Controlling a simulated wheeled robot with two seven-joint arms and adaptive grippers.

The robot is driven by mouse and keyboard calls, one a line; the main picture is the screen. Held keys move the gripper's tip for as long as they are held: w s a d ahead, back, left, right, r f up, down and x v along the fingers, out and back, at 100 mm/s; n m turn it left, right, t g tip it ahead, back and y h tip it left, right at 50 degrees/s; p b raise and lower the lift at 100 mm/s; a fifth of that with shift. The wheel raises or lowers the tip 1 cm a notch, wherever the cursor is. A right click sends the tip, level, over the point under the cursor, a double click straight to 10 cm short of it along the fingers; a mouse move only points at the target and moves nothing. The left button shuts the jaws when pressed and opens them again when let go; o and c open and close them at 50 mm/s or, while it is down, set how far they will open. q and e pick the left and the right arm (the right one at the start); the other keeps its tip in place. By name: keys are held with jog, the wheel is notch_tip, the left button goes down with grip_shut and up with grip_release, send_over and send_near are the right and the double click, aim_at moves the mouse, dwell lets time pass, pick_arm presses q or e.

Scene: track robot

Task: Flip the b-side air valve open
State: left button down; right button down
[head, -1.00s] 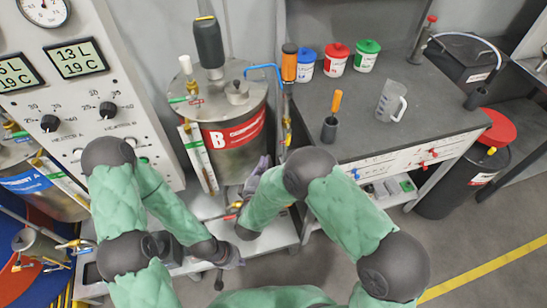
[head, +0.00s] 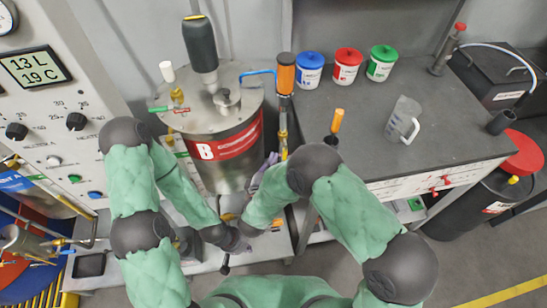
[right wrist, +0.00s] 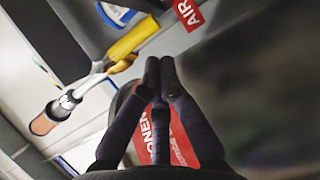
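The B tank (head: 215,178) is a steel drum with a red label, left of the bench. In the right wrist view, a yellow valve handle (right wrist: 132,40) sits by a red AIR tag (right wrist: 190,14), with a metal fitting and copper-coloured end (right wrist: 52,112) to its lower left. My right gripper (right wrist: 160,64) has its fingertips together with nothing seen between them. It is just right of and below the handle; contact is unclear. In the head view my right gripper (head: 266,168) is beside the tank's right side, partly behind my arm. My left gripper (head: 236,242) is low in front of the tank; its fingers are unclear.
A grey bench (head: 350,110) stands right of the tank, with red, blue and green-lidded tubs, a jug (head: 402,118) and an orange-handled tool (head: 336,122). A gauge panel (head: 45,110) stands at the left. A blue hose (head: 258,72) runs from the tank top.

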pick_arm(q)
jog(key=shift+s, duration=0.1)
pick_arm(e)
jog(key=shift+s+r, duration=0.1)
jog(key=shift+d, duration=0.1)
jog(key=shift+d+f+p, duration=0.3)
jog(key=shift+d, duration=0.4)
pick_arm(q)
jog(key=shift+r, duration=0.3)
jog(key=shift+s+a, duration=0.1)
pick_arm(e)
jog(key=shift+a, duration=0.1)
